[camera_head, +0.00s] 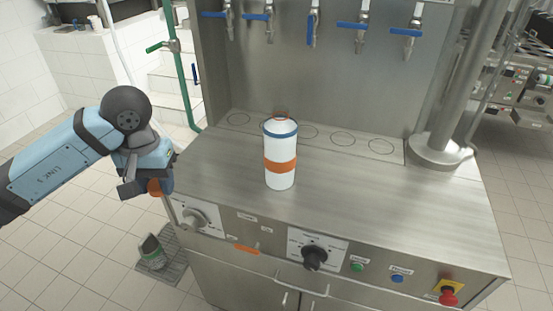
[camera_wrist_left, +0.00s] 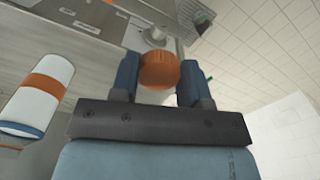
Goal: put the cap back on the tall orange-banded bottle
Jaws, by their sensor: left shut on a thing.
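The tall white bottle (camera_head: 281,155) with an orange band and a blue ring near its top stands upright on the steel counter in the head view. It also shows at the left of the left wrist view (camera_wrist_left: 36,103). The orange cap (camera_wrist_left: 159,71) is between the fingers of my left gripper (camera_wrist_left: 158,78), which is shut on it. In the head view my left gripper (camera_head: 150,186) is left of the bottle, off the counter's left edge, with the cap (camera_head: 154,187) partly hidden by it. My right gripper is not in view.
The steel counter (camera_head: 380,200) is clear around the bottle. Several taps with blue handles (camera_head: 313,27) hang above its back. A thick steel post (camera_head: 445,110) stands at the right. Knobs and a red button (camera_head: 448,298) are on the front panel. A small container (camera_head: 152,252) is on the floor at left.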

